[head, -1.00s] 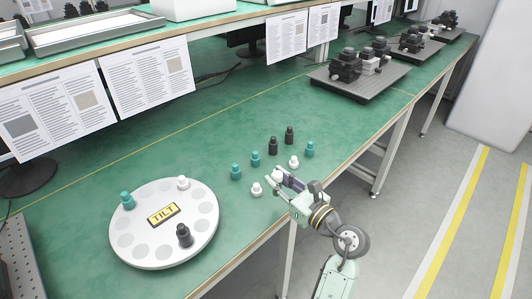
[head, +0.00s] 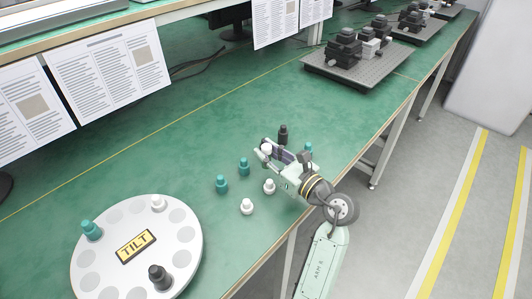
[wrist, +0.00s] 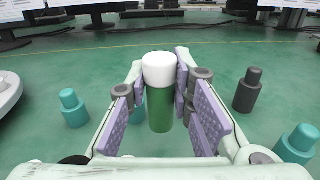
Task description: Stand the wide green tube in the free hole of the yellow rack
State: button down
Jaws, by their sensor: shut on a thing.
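My gripper (head: 266,155) is shut on a green tube (wrist: 159,108) with a white cap, held upright between the purple pads in the wrist view. In the head view the white cap (head: 266,148) shows at the fingertips, above the green bench; the tube's body is hard to make out there. No yellow rack with holes shows in any view. The only yellow thing near is a TILT plate (head: 136,246) on a round white disc (head: 100,274).
Teal bottles (head: 221,184), white bottles (head: 247,206) and a black bottle (head: 283,134) stand on the bench close around my gripper. The disc carries a teal, a white and a black bottle. Optics breadboards (head: 345,75) stand farther back.

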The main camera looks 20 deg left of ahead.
jog(key=shift+w+a, duration=0.1)
jog(key=shift+w, duration=0.05)
jog(key=shift+f, duration=0.25)
notch_tip(320, 180, down, 3)
jog(key=b, duration=0.4)
jog(key=shift+f, duration=0.15)
jog(key=shift+r, duration=0.2)
jog(key=shift+f, duration=0.15)
jog(key=c, duration=1.9)
grip_release()
jog(key=o, duration=0.5)
